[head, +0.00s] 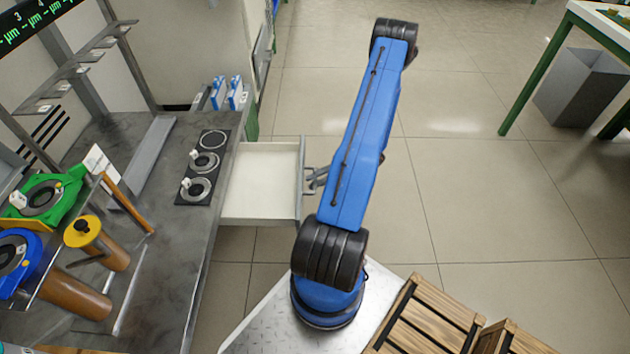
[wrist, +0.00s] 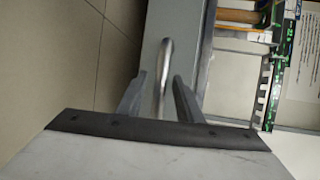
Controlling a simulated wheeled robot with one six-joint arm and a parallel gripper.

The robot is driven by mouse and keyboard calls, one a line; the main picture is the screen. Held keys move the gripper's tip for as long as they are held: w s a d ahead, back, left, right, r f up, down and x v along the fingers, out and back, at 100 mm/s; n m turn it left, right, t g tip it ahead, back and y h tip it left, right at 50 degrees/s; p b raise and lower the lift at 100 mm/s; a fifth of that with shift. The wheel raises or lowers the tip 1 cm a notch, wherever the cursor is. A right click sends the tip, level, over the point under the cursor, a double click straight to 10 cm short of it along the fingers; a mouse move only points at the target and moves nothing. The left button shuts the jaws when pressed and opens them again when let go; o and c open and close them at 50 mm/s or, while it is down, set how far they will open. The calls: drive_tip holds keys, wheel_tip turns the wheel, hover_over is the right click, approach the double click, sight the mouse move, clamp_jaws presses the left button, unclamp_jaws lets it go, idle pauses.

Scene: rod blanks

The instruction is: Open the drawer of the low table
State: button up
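The drawer (head: 262,182) of the low table (head: 165,255) stands well out from the table's right side, and its pale inside looks empty. In the wrist view, its grey front (wrist: 187,32) carries a curved metal handle (wrist: 165,62). My gripper (head: 314,178) is at the drawer front in the head view, partly hidden by my blue arm. In the wrist view, my gripper's two fingers (wrist: 160,88) are apart, one on each side of the handle. Narrow gaps show between the fingers and the handle, so my gripper is open around it.
The tabletop holds a dark plate with round gauges (head: 203,166), a green fixture (head: 45,198) and brown cylinders (head: 80,295). Wooden crates (head: 425,318) are at the lower right. A grey bin (head: 580,88) stands by a green-legged table. The tiled floor right of my arm is clear.

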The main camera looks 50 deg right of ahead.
drive_tip(key=v, duration=1.7)
drive_tip(key=shift+d, duration=0.2)
drive_tip(key=shift+s+r, duration=0.1)
